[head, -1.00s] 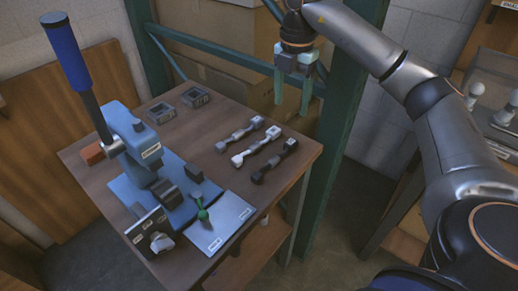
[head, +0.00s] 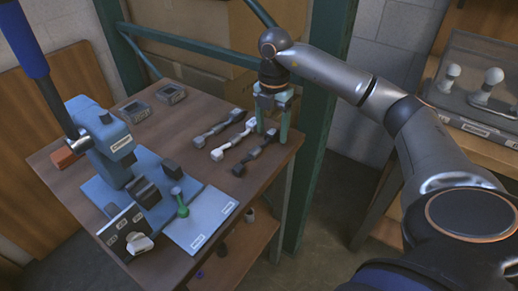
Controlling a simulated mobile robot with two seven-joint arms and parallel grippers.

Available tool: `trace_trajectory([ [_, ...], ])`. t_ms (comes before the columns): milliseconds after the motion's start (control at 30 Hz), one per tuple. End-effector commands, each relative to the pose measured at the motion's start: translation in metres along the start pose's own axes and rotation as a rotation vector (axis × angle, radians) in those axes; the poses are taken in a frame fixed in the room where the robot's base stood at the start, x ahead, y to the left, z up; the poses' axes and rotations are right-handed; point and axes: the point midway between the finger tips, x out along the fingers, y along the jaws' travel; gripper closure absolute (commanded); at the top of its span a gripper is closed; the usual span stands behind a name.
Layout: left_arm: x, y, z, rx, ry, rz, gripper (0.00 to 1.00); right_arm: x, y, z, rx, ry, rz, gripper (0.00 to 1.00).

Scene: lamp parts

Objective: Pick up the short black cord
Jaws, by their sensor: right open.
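The black cord (head: 254,154) lies on the brown table near its right edge, the nearest of three similar cords in a slanted row. My right gripper (head: 272,137) is open and points down at the far end of this cord. Its two fingers appear on either side of that end, low over the table. I cannot tell whether they touch the cord. My left gripper is not in view.
A white cord (head: 232,140) and a grey cord (head: 218,124) lie close beside the black one. A blue press (head: 105,135) stands at the left of the table (head: 190,135). A green post (head: 325,60) rises just behind my right gripper.

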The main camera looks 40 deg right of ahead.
Motion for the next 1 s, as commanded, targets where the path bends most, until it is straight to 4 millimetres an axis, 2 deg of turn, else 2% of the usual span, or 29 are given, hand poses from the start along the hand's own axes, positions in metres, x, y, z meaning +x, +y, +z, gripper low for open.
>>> trace_trajectory([
  [200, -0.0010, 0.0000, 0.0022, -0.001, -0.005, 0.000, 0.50, 0.0001, 0.0001, 0.0001, 0.000, -0.001, 0.001, 0.31],
  [800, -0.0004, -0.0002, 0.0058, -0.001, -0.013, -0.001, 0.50, -0.0002, 0.0003, -0.0001, 0.000, 0.000, 0.001, 0.99],
  [1000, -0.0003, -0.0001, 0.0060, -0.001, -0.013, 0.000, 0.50, -0.0002, 0.0003, -0.0001, 0.000, 0.000, 0.001, 1.00],
])
